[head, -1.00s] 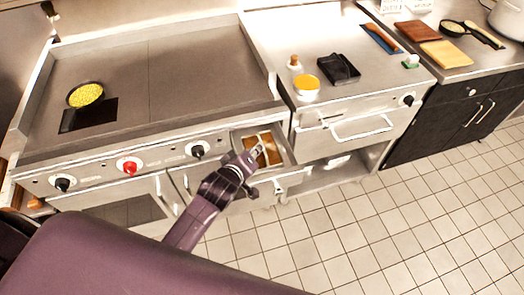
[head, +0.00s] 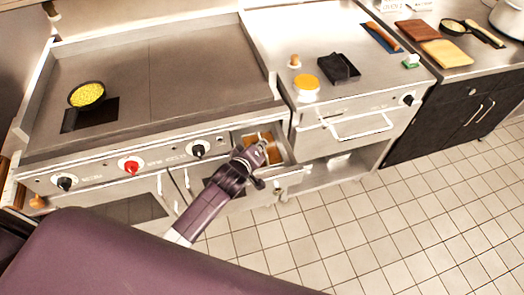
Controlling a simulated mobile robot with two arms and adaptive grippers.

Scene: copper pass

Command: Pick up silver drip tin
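The silver drip tin (head: 284,150) sits in the front of the griddle, below its right end, with brown-orange contents showing inside. My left gripper (head: 262,146) is over the tin and hides much of it. The fingers are small and seen from behind, so I cannot tell whether they are open or touch the tin. My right gripper is out of view.
The griddle (head: 190,75) holds a black pan of yellow food (head: 87,95) at its left. Control knobs, including a red one (head: 131,166), line its front. The steel counter (head: 290,40) to the right carries a black tray (head: 338,68) and an orange-topped pot (head: 306,86). The tiled floor (head: 400,220) is clear.

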